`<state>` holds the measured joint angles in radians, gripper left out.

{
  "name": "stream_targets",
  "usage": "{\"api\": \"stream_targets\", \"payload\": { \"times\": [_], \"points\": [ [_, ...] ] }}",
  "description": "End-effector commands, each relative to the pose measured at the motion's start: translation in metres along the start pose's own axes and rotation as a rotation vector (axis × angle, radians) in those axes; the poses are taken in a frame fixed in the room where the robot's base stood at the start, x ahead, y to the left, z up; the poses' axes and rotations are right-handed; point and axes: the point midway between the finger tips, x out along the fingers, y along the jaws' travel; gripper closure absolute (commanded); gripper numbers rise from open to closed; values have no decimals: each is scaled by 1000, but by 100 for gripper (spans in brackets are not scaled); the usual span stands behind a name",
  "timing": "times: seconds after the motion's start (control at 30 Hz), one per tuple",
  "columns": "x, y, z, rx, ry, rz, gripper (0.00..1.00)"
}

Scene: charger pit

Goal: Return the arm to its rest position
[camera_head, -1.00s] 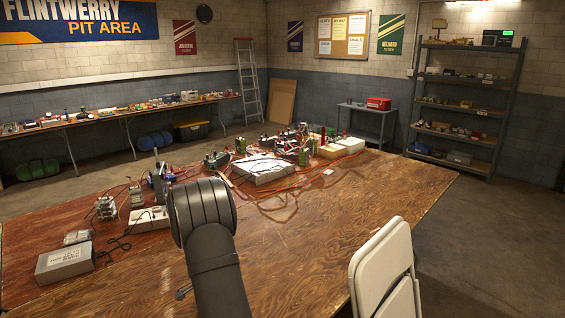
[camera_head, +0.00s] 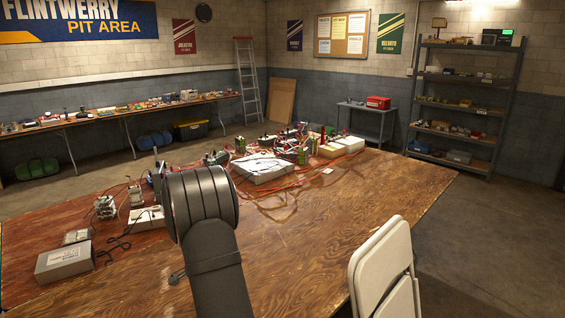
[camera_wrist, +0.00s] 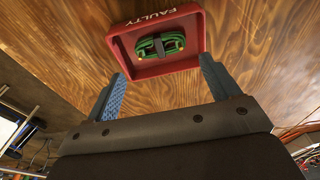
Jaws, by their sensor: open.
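My gripper (camera_wrist: 162,72) shows in the wrist view with its two blue fingers spread apart and nothing between them. Beyond the fingertips a red tray marked FAULTY (camera_wrist: 112,44) sits on the wooden tabletop. A coiled green cable (camera_wrist: 160,44) lies inside the tray, apart from the fingers. In the head view my dark grey arm rises over the front of the table; my gripper and the red tray do not show there.
The wooden table (camera_head: 330,225) is bare on its right half. Electronics and red wires crowd its far edge around a white box (camera_head: 262,168). A grey box (camera_head: 64,261) stands at the left. A folding chair (camera_head: 383,265) stands at the front right.

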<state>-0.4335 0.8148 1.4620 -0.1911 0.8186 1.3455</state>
Motion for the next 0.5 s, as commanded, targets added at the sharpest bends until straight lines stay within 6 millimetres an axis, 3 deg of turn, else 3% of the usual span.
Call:
{"api": "stream_targets", "payload": {
  "times": [0.33, 0.5],
  "points": [
    [-72, -1, 0, 0, 1, -5, 19],
    [-30, 1, 1, 0, -3, 6, 19]
  ]
}}
